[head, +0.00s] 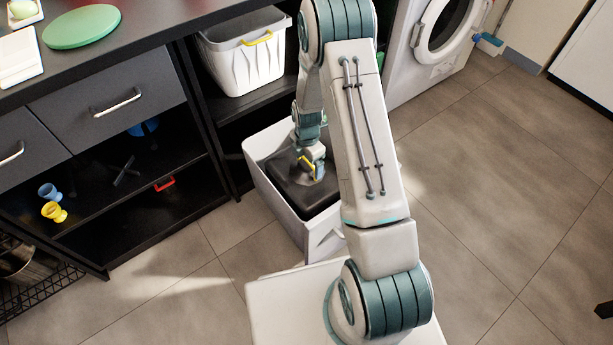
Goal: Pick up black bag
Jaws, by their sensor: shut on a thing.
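A black bag (292,190) lies inside a white open bin (264,195) on the floor, in the middle of the head view. My gripper (308,168) reaches down into the bin and is shut on the bag's top. A small yellow piece shows beside the fingers. My arm hides the right side of the bin and part of the bag. The fingertips are small and partly covered, so the exact grip point is unclear.
A dark cabinet with drawers (108,103) and open shelves stands on the left. A white basket with a yellow handle (245,55) sits on a shelf behind the bin. A washing machine (435,45) stands at the back.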

